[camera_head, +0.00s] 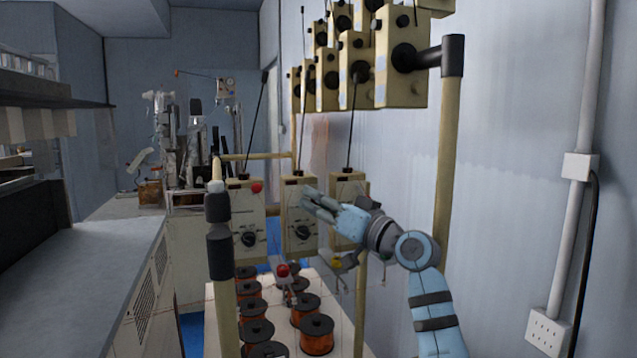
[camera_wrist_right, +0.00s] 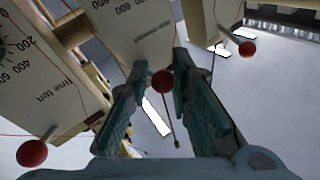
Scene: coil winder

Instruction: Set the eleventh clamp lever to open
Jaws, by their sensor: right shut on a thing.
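In the right wrist view, a red ball knob (camera_wrist_right: 162,82) of a clamp lever sits between the two fingers of my right gripper (camera_wrist_right: 155,68), which is shut on it. Behind it is a cream panel (camera_wrist_right: 143,30) whose label is too small to read surely. In the head view my right gripper (camera_head: 318,206) reaches left in front of the middle cream panel (camera_head: 298,218); its fingers hide the held knob there. Another red lever knob (camera_wrist_right: 32,153) is on the panel at left, whose label seems to end in "ten". My left gripper is not in view.
Another red knob (camera_wrist_right: 247,48) is at the upper right of the wrist view. Several copper spools (camera_head: 316,335) stand on a pale base below the panels. A beige upright post (camera_head: 449,170) stands near my right arm. Cream boxes (camera_head: 401,62) hang overhead.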

